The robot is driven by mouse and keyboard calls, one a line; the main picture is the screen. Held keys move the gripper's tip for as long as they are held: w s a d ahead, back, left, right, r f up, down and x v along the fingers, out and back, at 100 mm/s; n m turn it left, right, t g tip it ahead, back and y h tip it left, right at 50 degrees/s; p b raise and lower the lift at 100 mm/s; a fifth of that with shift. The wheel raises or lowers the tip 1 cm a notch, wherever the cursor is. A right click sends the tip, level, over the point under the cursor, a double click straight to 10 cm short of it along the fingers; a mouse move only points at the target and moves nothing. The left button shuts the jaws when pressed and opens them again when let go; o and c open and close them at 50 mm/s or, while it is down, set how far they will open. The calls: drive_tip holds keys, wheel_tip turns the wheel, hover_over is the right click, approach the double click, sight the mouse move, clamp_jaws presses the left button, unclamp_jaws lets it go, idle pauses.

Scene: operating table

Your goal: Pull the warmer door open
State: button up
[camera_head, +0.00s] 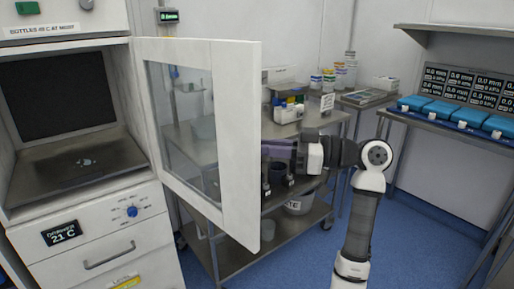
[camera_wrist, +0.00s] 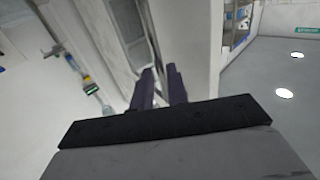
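The warmer door (camera_head: 236,120), a white frame around a glass pane, stands swung well out from the warmer (camera_head: 80,50) at its right side. The warmer's chamber is uncovered, with a dark back and a grey floor. My gripper (camera_head: 277,149) is beside the door's free edge, on the face turned away from the head camera. The door hides its fingertips there, and no handle shows. In the wrist view its two dark purple fingers (camera_wrist: 159,83) are a narrow gap apart, near pale panels. I cannot tell whether anything is between them.
A steel trolley (camera_head: 245,262) with bottles and bins stands behind the door and under my arm. A shelf with blue trays (camera_head: 432,105) stands at the right. A drawer front (camera_head: 110,250) is below the chamber. Blue floor (camera_head: 420,245) is clear at the lower right.

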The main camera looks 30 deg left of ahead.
drive_tip(key=b+v, duration=0.1)
drive_tip(key=v, duration=0.9)
drive_tip(key=shift+d, duration=0.3)
